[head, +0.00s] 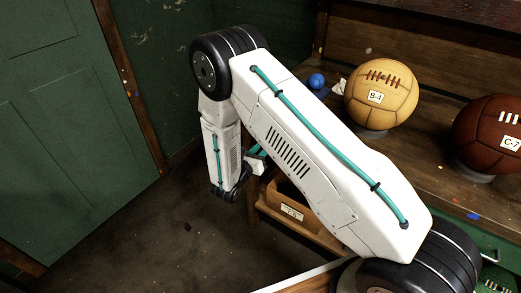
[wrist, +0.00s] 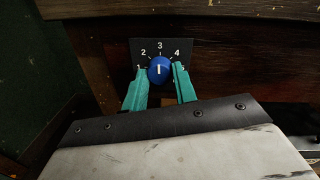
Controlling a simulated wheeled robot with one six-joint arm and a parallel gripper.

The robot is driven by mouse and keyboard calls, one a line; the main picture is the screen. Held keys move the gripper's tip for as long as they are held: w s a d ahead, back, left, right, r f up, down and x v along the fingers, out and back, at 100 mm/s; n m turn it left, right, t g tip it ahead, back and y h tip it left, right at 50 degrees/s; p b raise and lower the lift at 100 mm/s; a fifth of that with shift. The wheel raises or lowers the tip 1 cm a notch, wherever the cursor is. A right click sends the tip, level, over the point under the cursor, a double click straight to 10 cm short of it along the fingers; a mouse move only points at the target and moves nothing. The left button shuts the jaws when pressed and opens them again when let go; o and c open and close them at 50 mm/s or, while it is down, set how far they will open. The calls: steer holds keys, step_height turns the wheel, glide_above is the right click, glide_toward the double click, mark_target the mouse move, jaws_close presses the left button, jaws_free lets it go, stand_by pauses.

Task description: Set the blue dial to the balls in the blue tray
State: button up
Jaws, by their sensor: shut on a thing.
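The blue dial (wrist: 159,71) is on a dark plate (wrist: 147,47) with white numbers around its top. In the wrist view its white mark stands about upright, toward the 3. My gripper (wrist: 160,75) has its teal fingers on both sides of the dial and is shut on it. In the head view my arm hides the dial and most of the gripper. A small blue ball (head: 316,81) lies on the bench by a blue patch (head: 321,92), which may be the blue tray. My arm covers part of that area, so its full contents cannot be told.
A tan ball B-4 (head: 381,91) and a brown ball C-7 (head: 492,137) stand on the wooden bench (head: 432,155). A labelled wooden box (head: 291,211) sits below. A green door (head: 65,110) is at left, with open floor (head: 130,240) before it.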

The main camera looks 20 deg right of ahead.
steer(key=shift+d+n+g, duration=0.1)
steer(key=shift+n+g, duration=0.3)
steer(key=shift+n, duration=3.7)
steer(key=o, duration=1)
steer(key=shift+d, duration=0.15)
steer(key=shift+a, duration=0.2)
